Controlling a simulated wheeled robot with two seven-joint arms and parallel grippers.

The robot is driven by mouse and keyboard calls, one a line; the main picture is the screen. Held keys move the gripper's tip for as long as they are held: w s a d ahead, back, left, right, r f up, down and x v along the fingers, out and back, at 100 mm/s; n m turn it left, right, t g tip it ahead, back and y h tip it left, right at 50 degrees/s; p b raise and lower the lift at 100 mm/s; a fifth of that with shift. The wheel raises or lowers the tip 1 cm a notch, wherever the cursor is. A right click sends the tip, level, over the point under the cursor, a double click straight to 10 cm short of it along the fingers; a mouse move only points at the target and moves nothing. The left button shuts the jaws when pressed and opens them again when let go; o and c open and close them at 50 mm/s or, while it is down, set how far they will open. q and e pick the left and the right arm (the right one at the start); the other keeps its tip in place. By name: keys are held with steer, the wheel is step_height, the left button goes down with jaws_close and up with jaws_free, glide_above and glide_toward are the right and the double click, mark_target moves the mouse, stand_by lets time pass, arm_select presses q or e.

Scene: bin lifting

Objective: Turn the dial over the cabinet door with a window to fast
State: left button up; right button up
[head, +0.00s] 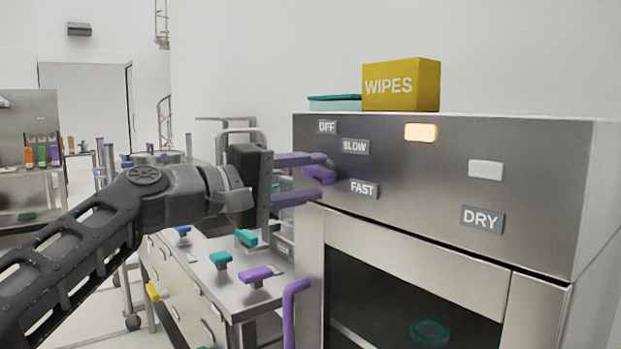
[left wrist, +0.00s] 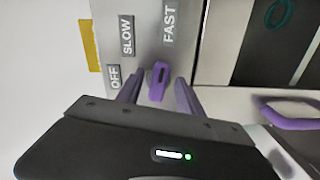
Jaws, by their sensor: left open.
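The purple dial (head: 320,174) is on the cabinet's front panel, left of the OFF (head: 327,127), SLOW (head: 355,147) and FAST (head: 363,188) labels. My left gripper (head: 312,177) is open, its purple fingers above and below the dial in the head view. In the left wrist view the dial (left wrist: 158,80) lies between the two spread fingertips; whether they touch it I cannot tell. The cabinet door with a dark window (head: 415,290) is below the panel. The dial's exact pointing direction is unclear. My right gripper is not in view.
A yellow WIPES box (head: 400,85) and a teal-lidded container (head: 334,103) stand on the cabinet. A lit button (head: 421,132) and a DRY label (head: 482,219) are on the panel. A purple door handle (head: 290,310) juts out below my left gripper. A side counter (head: 225,275) holds small teal and purple pieces.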

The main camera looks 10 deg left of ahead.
arm_select(q)
steer(key=v, duration=0.7)
steer(key=shift+s+b, duration=0.15)
steer(key=shift+b, duration=0.15)
steer(key=shift+a, duration=0.1)
